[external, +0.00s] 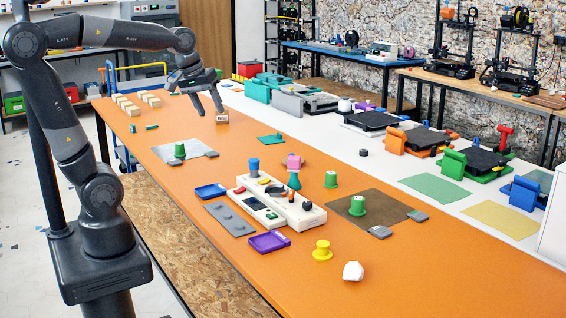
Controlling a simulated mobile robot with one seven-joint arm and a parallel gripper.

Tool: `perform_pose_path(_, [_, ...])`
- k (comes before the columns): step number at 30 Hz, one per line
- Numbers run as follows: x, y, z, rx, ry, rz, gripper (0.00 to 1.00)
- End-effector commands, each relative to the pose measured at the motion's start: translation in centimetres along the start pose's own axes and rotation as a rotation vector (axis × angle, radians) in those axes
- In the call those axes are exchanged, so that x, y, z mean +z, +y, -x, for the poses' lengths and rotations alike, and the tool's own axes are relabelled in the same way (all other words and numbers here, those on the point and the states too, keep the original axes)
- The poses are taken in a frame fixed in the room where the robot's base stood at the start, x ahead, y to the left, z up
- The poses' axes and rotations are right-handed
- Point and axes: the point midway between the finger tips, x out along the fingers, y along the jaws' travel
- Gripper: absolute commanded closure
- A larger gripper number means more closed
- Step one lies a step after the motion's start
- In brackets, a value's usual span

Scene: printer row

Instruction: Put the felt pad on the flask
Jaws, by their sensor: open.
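A small teal cone-shaped thing (294,182), which looks like the flask, stands upright near the middle of the orange table. A pink block (293,162) shows right above it in the picture; I cannot tell whether it rests on it or stands behind. A flat teal square (269,140) lies farther back and may be the felt pad, but several flat pieces lie about and I cannot tell for sure. My gripper (210,112) is open, pointing down over the far left part of the table, beside a small pale block (222,118). Nothing shows between its fingers.
Pale wooden blocks (133,106) stand at the far left.

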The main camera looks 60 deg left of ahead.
Motion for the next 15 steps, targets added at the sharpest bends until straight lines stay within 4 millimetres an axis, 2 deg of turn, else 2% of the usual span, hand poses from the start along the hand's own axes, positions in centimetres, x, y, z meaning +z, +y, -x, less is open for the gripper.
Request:
perform_pose_path(1, [1.7, -0.8, 0.3, 0.009, 0.018, -0.078, 0.48])
perform_pose_path(3, [3.7, -1.9, 0.4, 0.016, 0.042, -0.195, 0.48])
perform_pose_path(7, [7.0, -3.6, 0.1, 0.022, 0.081, -0.387, 0.48])
perform_pose_path(10, [8.7, -4.6, -0.2, 0.021, 0.102, -0.493, 0.48])
perform_pose_path(15, [10.0, -5.3, -0.6, 0.018, 0.121, -0.581, 0.48])
